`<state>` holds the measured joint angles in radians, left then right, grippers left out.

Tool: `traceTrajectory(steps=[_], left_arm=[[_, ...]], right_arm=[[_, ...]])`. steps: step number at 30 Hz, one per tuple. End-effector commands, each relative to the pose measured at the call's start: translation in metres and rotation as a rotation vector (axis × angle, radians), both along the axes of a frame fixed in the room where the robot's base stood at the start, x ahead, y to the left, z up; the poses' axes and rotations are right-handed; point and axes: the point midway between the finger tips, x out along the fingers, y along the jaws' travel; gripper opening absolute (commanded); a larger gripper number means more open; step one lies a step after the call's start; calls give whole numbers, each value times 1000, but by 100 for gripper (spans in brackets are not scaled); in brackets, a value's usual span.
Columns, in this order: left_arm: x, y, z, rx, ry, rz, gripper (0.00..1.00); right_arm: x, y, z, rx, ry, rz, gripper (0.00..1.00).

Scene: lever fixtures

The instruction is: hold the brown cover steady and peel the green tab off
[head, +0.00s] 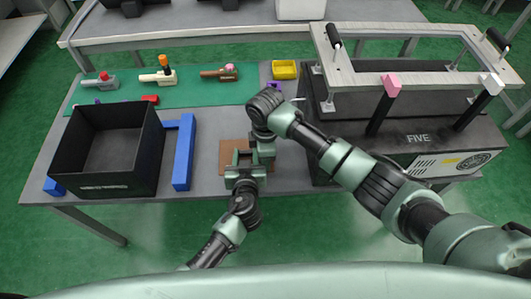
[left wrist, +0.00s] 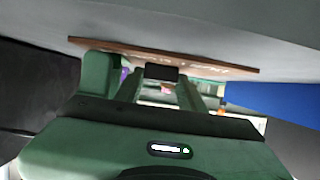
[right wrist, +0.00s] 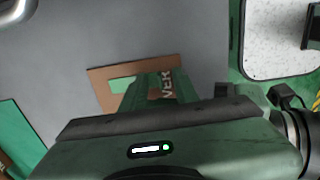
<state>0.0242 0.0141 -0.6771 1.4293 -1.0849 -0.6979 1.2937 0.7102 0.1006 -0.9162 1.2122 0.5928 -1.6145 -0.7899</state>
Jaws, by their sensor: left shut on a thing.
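The brown cover (head: 232,152) is a flat panel near the front edge of the table. The left wrist view shows it nearly edge-on (left wrist: 215,66). My left gripper (head: 244,164) is shut on its near side. The right wrist view shows the cover (right wrist: 100,78) from above, with part of its lettering. A green tab (right wrist: 121,84) shows on it, left of my right fingers and partly hidden by them. My right gripper (right wrist: 160,80) points down over the cover with lettering visible between its fingers. It looks open; whether it touches the cover is unclear.
A black bin (head: 110,150) and a blue bar (head: 184,152) stand to the left. A large dark machine (head: 400,140) with a raised frame stands right. Lever fixtures (head: 158,76) and a yellow tray (head: 284,69) are at the back.

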Motion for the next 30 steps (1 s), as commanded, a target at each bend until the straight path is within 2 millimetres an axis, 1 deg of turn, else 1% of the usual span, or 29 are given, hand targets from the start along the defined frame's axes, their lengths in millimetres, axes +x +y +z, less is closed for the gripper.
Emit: traceTrajectory(steps=[6,8,9,10,30], left_arm=[[0,0,0,0,1,0,0],[0,0,0,0,1,0,0],[0,0,0,0,1,0,0],[0,0,0,0,1,0,0],[0,0,0,0,1,0,0]], right_arm=[[0,0,0,0,0,0,30],[0,0,0,0,0,0,13],[0,0,0,0,0,0,2],[0,0,0,0,0,0,0],[0,0,0,0,0,0,0]])
